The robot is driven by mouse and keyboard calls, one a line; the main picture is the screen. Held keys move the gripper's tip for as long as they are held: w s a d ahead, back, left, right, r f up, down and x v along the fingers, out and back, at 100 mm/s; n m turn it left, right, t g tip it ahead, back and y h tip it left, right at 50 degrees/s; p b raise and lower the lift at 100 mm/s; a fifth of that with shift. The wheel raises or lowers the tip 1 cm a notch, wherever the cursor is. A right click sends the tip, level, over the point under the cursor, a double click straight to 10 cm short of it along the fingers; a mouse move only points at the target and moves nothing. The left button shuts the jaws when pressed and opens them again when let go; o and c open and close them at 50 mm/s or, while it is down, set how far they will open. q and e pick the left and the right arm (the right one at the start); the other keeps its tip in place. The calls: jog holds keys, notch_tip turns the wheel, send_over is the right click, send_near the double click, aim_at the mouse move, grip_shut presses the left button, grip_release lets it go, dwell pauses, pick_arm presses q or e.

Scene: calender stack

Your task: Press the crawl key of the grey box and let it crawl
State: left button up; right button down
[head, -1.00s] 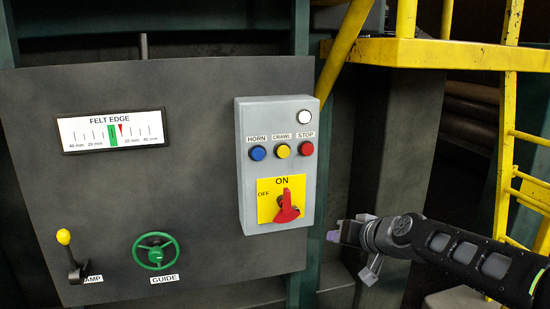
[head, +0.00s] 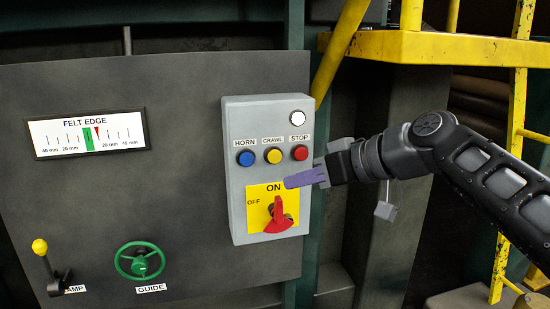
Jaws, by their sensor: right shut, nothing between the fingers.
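The grey box (head: 236,205) is mounted on the dark panel. Its yellow crawl key (head: 274,156) sits between the blue horn key (head: 246,158) and the red stop key (head: 300,153). A white round lamp or button (head: 297,118) is above them. The red rotary switch (head: 279,215) on its yellow plate has its handle pointing up towards ON. My right gripper (head: 296,181) is shut and empty, its purple fingertips in front of the box's right part, below the stop key and right of the word ON. Whether it touches the box cannot be told. My left gripper is not in view.
A green guide handwheel (head: 139,262) and a yellow-knobbed lever (head: 42,250) are below. Yellow railings and a ladder (head: 507,200) stand at the right.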

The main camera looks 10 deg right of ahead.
jog(key=p, duration=0.7)
send_near(274, 156)
jog(key=shift+w+a+f, duration=0.4)
jog(key=shift+a+f, duration=0.3)
jog(key=shift+a, duration=0.05)
jog(key=shift+w+a+f, duration=0.4)
jog(key=shift+a+f, duration=0.35)
jog(key=shift+w+a+f, duration=0.4)
jog(key=shift+a+f, duration=0.3)
jog(key=shift+a, duration=0.05)
jog(key=shift+w, duration=0.15)
jog(key=shift+w, duration=0.3)
